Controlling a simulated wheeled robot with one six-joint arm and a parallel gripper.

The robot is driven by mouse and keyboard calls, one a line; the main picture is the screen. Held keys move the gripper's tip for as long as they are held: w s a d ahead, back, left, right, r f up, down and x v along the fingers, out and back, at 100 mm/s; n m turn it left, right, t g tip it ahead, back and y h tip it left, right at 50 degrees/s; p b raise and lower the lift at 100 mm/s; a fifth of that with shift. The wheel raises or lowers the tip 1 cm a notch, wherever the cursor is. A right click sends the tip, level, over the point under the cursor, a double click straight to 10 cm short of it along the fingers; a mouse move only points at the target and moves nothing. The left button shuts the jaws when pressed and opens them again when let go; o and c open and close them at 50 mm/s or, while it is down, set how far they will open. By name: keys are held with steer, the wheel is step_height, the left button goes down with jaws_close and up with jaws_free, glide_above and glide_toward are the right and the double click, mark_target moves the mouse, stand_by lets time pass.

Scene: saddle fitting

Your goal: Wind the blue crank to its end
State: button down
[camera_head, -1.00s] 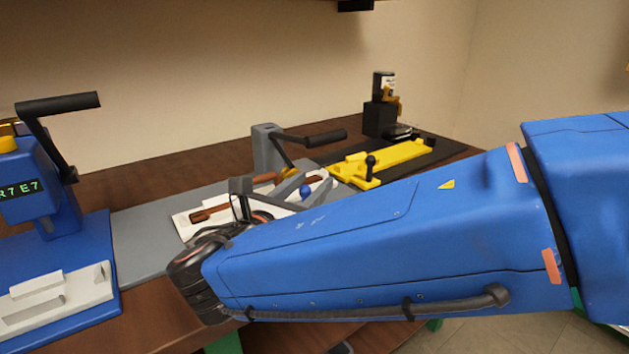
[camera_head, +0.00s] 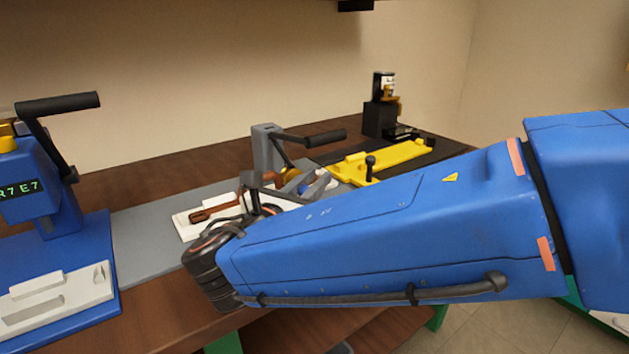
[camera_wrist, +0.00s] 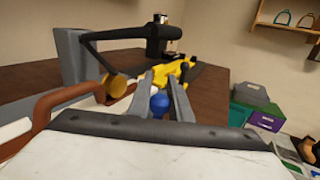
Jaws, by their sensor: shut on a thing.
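The blue crank knob (camera_wrist: 159,103) sits between the two grey fingers of my gripper (camera_wrist: 166,95) in the wrist view. The fingers are shut on it. In the head view a small part of the blue knob (camera_head: 304,188) shows beside my gripper (camera_head: 318,186), just behind my blue forearm. The crank's arm and pivot are hidden. A white fixture (camera_head: 195,226) with brown handles lies under and beside my wrist.
A grey press with a black lever (camera_head: 268,150) stands behind the fixture. A yellow tool (camera_head: 395,158) lies to its right, near a black stand (camera_head: 379,118). A blue machine (camera_head: 60,215) stands at the left. Bare grey surface (camera_head: 150,240) lies between.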

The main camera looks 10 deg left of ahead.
mark_target(279, 182)
steer(key=a+n+y, duration=0.1)
steer(key=y, duration=0.1)
steer(key=a+n+y, duration=0.1)
steer(key=n+y, duration=0.1)
steer(key=y, duration=0.1)
steer(key=shift+a, duration=0.1)
steer(key=n+y, duration=0.1)
steer(key=y, duration=0.1)
steer(key=a+n+y, duration=0.1)
steer(key=y, duration=0.1)
steer(key=s+a+n+g+y, duration=0.1)
steer(key=n, duration=0.1)
steer(key=shift+a+y, duration=0.2)
steer(key=shift+y, duration=0.2)
steer(key=a+n+g+y, duration=0.1)
steer(key=y, duration=0.1)
steer(key=s+n+g+y, duration=0.1)
steer(key=n+y, duration=0.1)
steer(key=shift+a, duration=0.4)
steer(key=shift+s+a+n+g+y, duration=0.35)
steer(key=shift+n+g+y, duration=0.25)
steer(key=shift+g+y, duration=0.15)
steer(key=shift+s+a+n+g+y, duration=0.25)
steer(key=shift+s+n+g+y, duration=0.1)
steer(key=shift+n+g+y, duration=0.35)
steer(key=shift+s, duration=0.15)
steer(key=c, duration=1.6)
jaws_free()
steer(key=shift+a, duration=0.1)
